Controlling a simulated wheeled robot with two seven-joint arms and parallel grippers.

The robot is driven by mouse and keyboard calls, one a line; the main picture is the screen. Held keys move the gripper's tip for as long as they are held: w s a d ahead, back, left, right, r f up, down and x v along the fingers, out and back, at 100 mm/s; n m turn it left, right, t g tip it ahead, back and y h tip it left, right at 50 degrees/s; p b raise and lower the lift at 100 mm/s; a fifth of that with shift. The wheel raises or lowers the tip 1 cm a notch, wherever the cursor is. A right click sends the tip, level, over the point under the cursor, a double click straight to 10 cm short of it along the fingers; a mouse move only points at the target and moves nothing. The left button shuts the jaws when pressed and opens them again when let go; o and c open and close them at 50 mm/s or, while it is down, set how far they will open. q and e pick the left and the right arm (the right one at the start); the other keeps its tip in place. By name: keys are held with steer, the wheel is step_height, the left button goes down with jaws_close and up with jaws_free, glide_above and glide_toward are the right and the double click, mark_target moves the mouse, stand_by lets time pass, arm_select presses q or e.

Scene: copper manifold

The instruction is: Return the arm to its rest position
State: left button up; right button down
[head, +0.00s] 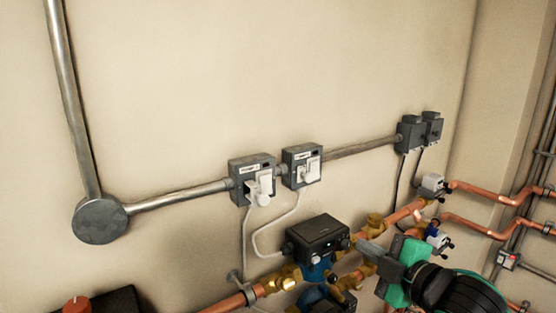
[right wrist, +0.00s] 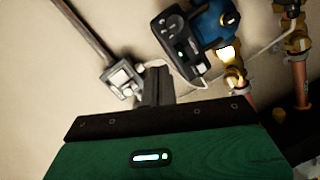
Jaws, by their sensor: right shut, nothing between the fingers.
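My right gripper (head: 366,247) reaches in from the lower right of the head view, with a green body and black wrist. Its grey fingers are closed together with nothing between them. In the head view the fingertips lie just right of the black pump controller (head: 318,236), in front of the copper and brass pipework. In the right wrist view the shut fingers (right wrist: 152,88) point up toward the wall, between a grey switch box (right wrist: 122,78) and the black controller (right wrist: 178,48). I cannot tell whether they touch anything. My left gripper is not in view.
Two grey switch boxes (head: 252,180) (head: 302,166) sit on a wall conduit (head: 180,194), left of the gripper. Copper pipes (head: 478,191) with brass valves (head: 284,281) run along the lower right. A red knob (head: 77,305) shows at lower left.

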steer(key=s+d+f+m+g+h, duration=0.15)
steer(key=s+f+m, duration=0.3)
steer(key=f, duration=0.65)
steer(key=s+d+f+m+g+h, duration=0.1)
steer(key=s+f+m+g+h, duration=0.3)
steer(key=f, duration=0.7)
steer(key=s+d+f+m+g+h, duration=0.25)
steer(key=s+f+m+g, duration=0.5)
steer(key=s+f, duration=0.95)
step_height(320, 180, down, 29)
steer(key=s, duration=0.3)
steer(key=s+d+f, duration=0.1)
steer(key=s+f, duration=0.8)
steer(key=s+d+f, duration=0.2)
steer(key=s+f, duration=0.7)
steer(key=f, duration=0.1)
steer(key=shift+s+d+g+y, duration=0.3)
steer(key=shift+s, duration=0.05)
